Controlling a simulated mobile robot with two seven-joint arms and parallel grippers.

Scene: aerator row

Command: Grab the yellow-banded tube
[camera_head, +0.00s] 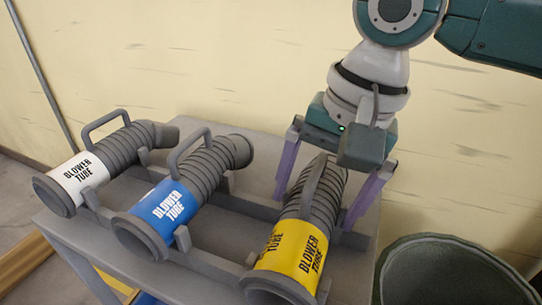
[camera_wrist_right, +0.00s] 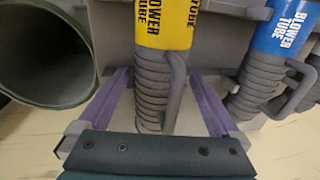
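The yellow-banded tube (camera_head: 292,246) is a grey ribbed blower tube with a handle on top, lying in a rack at the right end of the row. It also shows in the wrist view (camera_wrist_right: 165,22), with its handle (camera_wrist_right: 176,85). My right gripper (camera_head: 316,208) is above its far, ribbed part, with purple fingers spread on either side of it. In the wrist view the open fingers (camera_wrist_right: 160,76) show gaps to the tube and its handle; nothing is held. My left gripper is not in view.
A blue-banded tube (camera_head: 166,208) and a white-banded tube (camera_head: 80,176) lie to the left in the same grey rack. A round grey-green bin (camera_head: 450,275) stands right of the table. A cream wall (camera_head: 230,60) rises behind.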

